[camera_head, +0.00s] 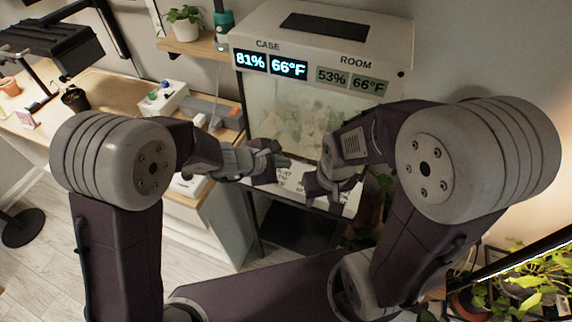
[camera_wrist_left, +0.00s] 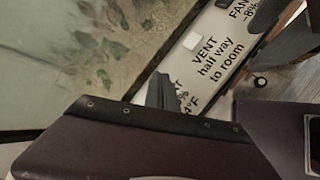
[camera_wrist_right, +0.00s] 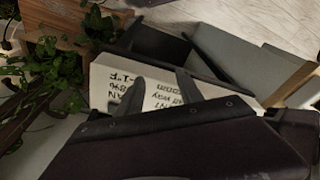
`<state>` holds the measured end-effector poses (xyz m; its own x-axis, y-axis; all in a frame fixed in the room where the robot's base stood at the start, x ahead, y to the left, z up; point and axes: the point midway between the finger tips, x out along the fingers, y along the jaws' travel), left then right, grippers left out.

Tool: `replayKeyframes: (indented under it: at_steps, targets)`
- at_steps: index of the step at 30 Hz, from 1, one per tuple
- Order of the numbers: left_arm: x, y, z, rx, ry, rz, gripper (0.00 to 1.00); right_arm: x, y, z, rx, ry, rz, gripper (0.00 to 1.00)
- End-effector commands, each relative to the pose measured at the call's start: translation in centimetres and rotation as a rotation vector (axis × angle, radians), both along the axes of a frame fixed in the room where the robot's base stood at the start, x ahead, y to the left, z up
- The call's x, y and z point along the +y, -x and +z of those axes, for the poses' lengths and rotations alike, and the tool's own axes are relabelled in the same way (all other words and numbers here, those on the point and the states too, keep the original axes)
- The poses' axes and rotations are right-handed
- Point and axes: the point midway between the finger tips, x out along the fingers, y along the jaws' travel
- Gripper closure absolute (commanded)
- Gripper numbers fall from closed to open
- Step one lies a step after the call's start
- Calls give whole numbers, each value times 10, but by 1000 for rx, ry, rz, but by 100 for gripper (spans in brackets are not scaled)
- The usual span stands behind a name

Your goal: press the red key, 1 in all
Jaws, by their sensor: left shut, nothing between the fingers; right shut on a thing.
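No red key shows clearly in any view. A white label panel (camera_head: 291,178) runs along the front foot of the glass case (camera_head: 290,115). In the left wrist view the panel (camera_wrist_left: 215,58) reads VENT half way to room and FAN, with a small white key (camera_wrist_left: 192,40). My left gripper (camera_head: 282,161) is shut and empty just over the panel; a dark fingertip (camera_wrist_left: 160,92) overlaps its print. My right gripper (camera_head: 318,196) is at the panel's right part; its fingers (camera_wrist_right: 158,90) cross the panel. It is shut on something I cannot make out.
The case displays (camera_head: 310,70) read 81% 66°F and 53% 66°F. A white box (camera_head: 160,101) with green and blue knobs stands on the wooden bench (camera_head: 112,90) at left. Leafy plants (camera_wrist_right: 55,70) crowd beside the panel in the right wrist view.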

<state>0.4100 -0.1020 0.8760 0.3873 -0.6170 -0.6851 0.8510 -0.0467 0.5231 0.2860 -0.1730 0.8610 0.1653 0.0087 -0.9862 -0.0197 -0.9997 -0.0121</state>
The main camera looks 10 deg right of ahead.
Motion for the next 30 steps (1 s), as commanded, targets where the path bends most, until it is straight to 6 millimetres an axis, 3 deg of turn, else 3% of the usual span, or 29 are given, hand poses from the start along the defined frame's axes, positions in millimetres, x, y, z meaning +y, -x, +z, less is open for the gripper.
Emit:
replayKeyframes:
  at_steps: [1,20,30]
  targets:
    - [0,-1,-6,0,0,0,100,1,10,-14,34,-3,-5,64]
    - [-4,-17,8,-2,2,5,100,1,14,0,49,-3,-5,64]
    - [-4,-17,44,-7,11,6,100,1,16,26,52,-2,-4,64]
